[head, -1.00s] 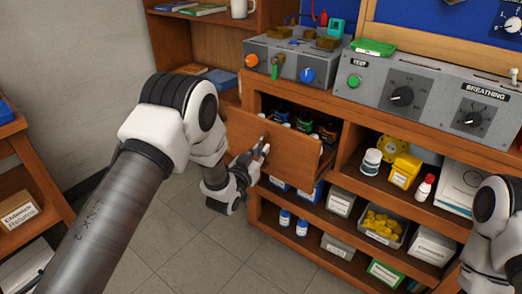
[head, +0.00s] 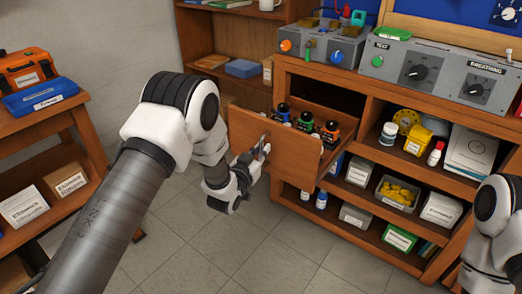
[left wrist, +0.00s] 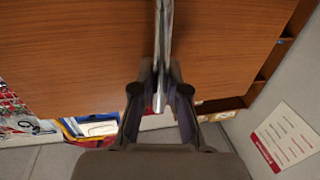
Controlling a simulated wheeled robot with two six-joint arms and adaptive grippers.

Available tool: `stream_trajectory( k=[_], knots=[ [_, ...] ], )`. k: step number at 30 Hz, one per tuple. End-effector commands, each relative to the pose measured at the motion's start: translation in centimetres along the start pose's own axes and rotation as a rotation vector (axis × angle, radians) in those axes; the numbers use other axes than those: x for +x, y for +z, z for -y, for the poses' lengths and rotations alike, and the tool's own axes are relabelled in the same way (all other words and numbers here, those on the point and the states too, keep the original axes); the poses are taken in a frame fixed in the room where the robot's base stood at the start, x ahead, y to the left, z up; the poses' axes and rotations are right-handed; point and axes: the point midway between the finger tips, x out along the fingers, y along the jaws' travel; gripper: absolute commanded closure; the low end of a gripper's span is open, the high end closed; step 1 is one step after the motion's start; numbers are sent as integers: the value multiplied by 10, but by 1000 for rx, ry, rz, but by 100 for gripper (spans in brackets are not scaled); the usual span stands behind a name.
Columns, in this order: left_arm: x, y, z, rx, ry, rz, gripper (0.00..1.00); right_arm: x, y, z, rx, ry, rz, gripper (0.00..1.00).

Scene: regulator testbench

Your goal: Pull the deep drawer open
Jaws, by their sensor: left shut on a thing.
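The deep drawer (head: 285,164) is a wooden box pulled well out of the bench, with several dark bottles (head: 305,121) standing inside, some with blue, green and orange bands. My left gripper (head: 259,150) is at the drawer's front, shut on its metal handle. In the left wrist view the fingers (left wrist: 160,88) close around the handle (left wrist: 163,40), a grey bar against the wooden front (left wrist: 80,45). My right arm shows at the right edge of the head view, but its gripper is out of view.
The bench (head: 375,95) has open shelves with bottles and boxes right of the drawer. Test units (head: 325,43) stand on top. A side table (head: 75,125) with an orange case (head: 28,74) stands at left. Tiled floor (head: 215,245) is clear before the drawer.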

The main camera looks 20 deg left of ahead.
Motion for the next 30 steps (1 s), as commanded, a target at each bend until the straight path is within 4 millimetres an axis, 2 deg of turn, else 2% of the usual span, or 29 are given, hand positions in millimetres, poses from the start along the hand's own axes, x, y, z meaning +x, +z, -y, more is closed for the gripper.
stream_trajectory(
  k=[8, 9, 11, 12, 20, 23, 26, 30],
  knots=[
    [1, -2, 0, 0, -1, -6, 100, 0, 0, 0, 0, 0, -1, 60],
    [1, -2, 0, 0, -1, -6, 84, 0, 0, 0, 0, 0, -1, 60],
    [1, -2, 0, 0, -1, -6, 62, 0, 0, 0, 0, 0, -1, 60],
    [1, -2, 0, 0, -1, -5, 61, 0, 0, 0, 0, 0, -1, 60],
    [0, -1, 0, 0, 0, -3, 61, 0, 0, 0, 0, 0, 0, 60],
    [-6, 0, 0, 0, -1, -1, 61, 0, 0, 0, 0, 0, 0, 60],
    [-22, 0, 0, 0, -1, 1, 61, 0, 0, 0, 0, 0, 0, 60],
    [-58, 0, 1, -2, -1, 1, 61, 0, 0, 0, 0, 0, 0, 60]
  ],
)
